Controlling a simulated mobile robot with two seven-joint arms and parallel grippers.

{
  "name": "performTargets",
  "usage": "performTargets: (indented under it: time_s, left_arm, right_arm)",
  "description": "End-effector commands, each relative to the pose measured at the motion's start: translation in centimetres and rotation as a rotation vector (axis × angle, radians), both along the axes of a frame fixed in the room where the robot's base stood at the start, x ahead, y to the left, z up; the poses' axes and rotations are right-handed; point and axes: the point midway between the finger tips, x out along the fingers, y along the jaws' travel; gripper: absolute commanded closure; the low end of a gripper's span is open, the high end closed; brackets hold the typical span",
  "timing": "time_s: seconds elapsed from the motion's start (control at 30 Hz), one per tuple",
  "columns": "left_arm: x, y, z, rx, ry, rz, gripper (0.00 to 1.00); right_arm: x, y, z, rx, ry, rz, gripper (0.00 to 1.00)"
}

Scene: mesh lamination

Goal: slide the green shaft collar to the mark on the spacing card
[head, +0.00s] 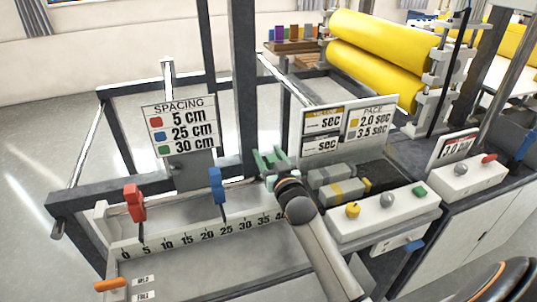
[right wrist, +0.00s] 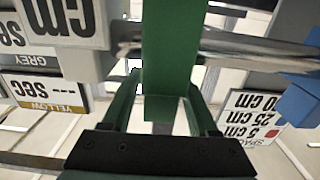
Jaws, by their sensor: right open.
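The spacing card (head: 180,125) lists red 5 cm, blue 25 cm and green 30 cm. The red collar (head: 135,202) has its pointer near 5 on the ruler (head: 190,238), and the blue collar (head: 217,186) near 25. The green collar (right wrist: 170,55) is on the shiny rod (right wrist: 245,50) in the right wrist view. My right gripper (head: 270,160) is open, its green fingers on either side of the collar. Whether they touch it is unclear. In the head view, collar and gripper blend near the ruler's right end, hiding the collar's pointer. My left gripper is out of view.
A white panel (head: 385,214) with yellow, grey and green knobs stands right of the ruler. The pace card (head: 370,122) and yellow rollers (head: 380,45) are behind. A dark upright post (head: 243,85) rises behind the rod. An orange lever (head: 110,285) is front left.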

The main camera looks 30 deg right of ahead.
Motion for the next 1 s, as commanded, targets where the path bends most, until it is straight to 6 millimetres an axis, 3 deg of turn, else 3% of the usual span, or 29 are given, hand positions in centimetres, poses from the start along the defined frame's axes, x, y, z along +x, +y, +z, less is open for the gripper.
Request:
performTargets:
  time_s: [0.23, 0.77, 1.0]
  left_arm:
    - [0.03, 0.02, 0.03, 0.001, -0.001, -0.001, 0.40]
    - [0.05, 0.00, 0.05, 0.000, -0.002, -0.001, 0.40]
    - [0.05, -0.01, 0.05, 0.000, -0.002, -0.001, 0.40]
  right_arm:
    - [0.03, 0.00, -0.01, 0.000, 0.000, 0.000, 0.41]
    - [0.00, 0.01, -0.04, 0.000, 0.001, 0.000, 1.00]
    - [0.00, 0.02, -0.06, 0.000, 0.001, 0.000, 1.00]
